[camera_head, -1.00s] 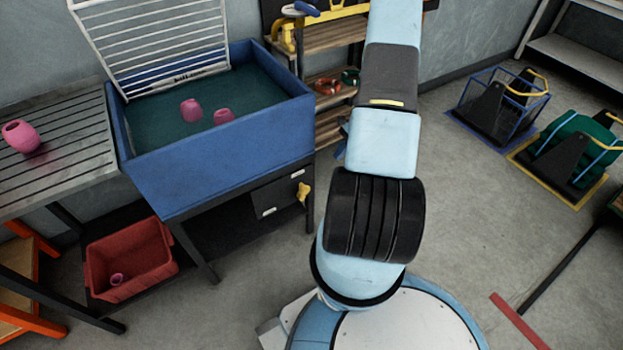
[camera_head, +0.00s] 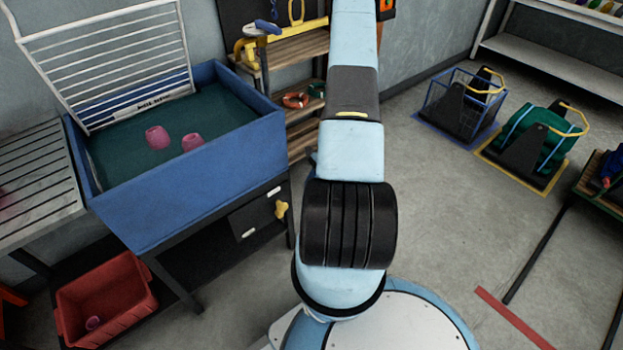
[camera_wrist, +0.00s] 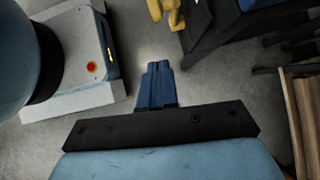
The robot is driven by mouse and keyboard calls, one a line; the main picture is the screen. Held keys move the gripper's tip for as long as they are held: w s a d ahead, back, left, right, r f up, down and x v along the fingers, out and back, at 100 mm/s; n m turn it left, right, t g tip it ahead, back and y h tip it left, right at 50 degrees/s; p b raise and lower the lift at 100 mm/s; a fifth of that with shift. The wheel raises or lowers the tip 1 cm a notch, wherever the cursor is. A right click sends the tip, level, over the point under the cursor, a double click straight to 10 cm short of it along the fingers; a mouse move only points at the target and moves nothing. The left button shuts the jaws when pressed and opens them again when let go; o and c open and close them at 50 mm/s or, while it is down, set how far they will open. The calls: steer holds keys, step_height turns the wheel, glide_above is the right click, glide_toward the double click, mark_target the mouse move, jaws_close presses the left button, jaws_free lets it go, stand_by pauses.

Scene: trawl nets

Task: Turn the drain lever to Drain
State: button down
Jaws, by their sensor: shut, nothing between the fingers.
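The yellow drain lever (camera_head: 281,209) is on the dark panel (camera_head: 262,212) at the front of the blue tank (camera_head: 195,175), near its right end, in the head view. White labels sit above and below on the panel; their text is too small to read. A yellow part that looks like the lever (camera_wrist: 170,12) shows at the top edge of the wrist view. My gripper (camera_wrist: 159,66) is shut and empty, its blue fingers together, apart from the lever. In the head view my arm hides the gripper.
A red bin (camera_head: 125,310) stands below left. Wooden shelves (camera_head: 290,48) are behind my arm. The floor between is clear.

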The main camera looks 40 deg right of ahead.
mark_target(280, 209)
steer(key=a+f, duration=0.5)
steer(key=a, duration=0.2)
steer(key=shift+w+a+f, duration=0.3)
steer(key=shift+w, duration=0.1)
